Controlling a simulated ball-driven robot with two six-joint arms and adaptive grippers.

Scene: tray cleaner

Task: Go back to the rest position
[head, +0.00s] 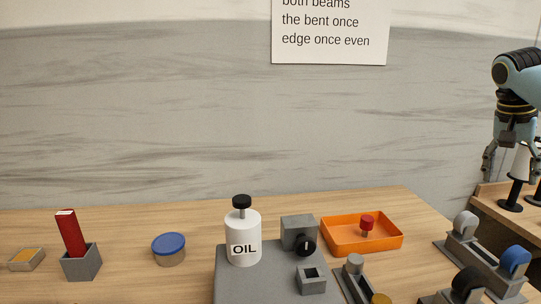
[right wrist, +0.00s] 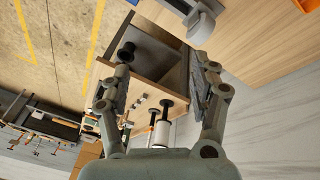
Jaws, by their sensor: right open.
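My right gripper (head: 510,158) hangs at the right edge of the head view, above and beyond the right end of the table. Its fingers point down and are apart, with nothing between them. In the right wrist view the same gripper (right wrist: 162,85) shows two spread fingers, with a wooden cabinet and black and white spool-like items beyond them. My left gripper is not in either view.
The wooden table (head: 130,222) holds a white oil bottle (head: 243,240), an orange tray (head: 375,247) with a red-topped piece, a blue-lidded tin (head: 169,249), and a red item (head: 70,233) in a grey holder. A side shelf (head: 494,204) stands at right.

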